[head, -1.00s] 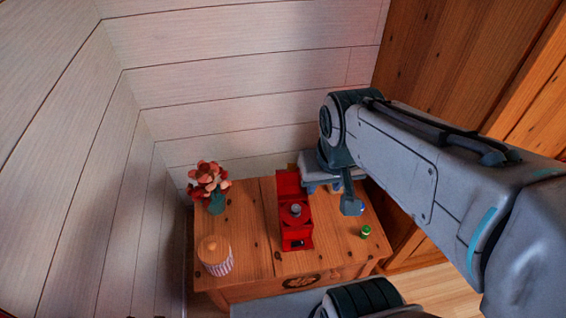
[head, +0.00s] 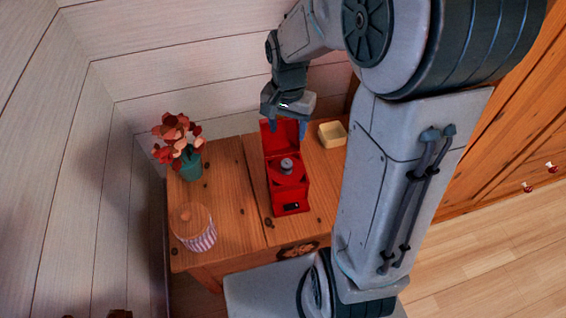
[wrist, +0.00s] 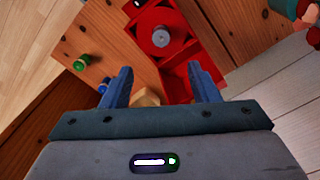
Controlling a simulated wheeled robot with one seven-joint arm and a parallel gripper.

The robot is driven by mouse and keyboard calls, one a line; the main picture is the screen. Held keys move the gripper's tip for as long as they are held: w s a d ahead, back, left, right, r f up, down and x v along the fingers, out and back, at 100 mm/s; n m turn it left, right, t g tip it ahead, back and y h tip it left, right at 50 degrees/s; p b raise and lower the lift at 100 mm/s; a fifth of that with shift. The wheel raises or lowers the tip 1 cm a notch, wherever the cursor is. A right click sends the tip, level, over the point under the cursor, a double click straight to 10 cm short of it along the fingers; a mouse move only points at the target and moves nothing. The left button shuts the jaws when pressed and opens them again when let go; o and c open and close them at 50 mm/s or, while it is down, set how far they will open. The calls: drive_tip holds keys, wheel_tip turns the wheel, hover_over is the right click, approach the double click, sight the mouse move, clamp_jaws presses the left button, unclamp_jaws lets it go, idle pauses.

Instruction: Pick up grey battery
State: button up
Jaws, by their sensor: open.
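A grey cylinder (head: 287,166), which looks like the grey battery, stands upright on the round middle of an open red box-like device (head: 290,198) on the wooden table. In the wrist view the grey battery (wrist: 161,37) shows end-on, just beyond my fingertips, near the line between them. My gripper (head: 287,127) is at the raised rear panel of the red device, behind and above the battery. In the wrist view the gripper (wrist: 160,70) is open, its two blue fingers apart with nothing held between them.
A yellow open box (head: 332,134) sits right of the red device. Flowers in a teal pot (head: 190,166) and a striped jar (head: 196,228) stand at left. A green cylinder (wrist: 80,63) and a blue one (wrist: 104,86) show in the wrist view. The wall is close behind.

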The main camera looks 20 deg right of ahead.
sight(287, 163)
drive_tip(key=f+b, duration=0.1)
drive_tip(key=f, duration=0.4)
drive_tip(key=f+b, duration=0.1)
drive_tip(key=f, duration=0.3)
drive_tip(key=f+b, duration=0.2)
drive_tip(key=f, duration=0.3)
drive_tip(key=shift+w+f, duration=0.25)
drive_tip(key=shift+f, duration=0.1)
drive_tip(key=c, duration=1.1)
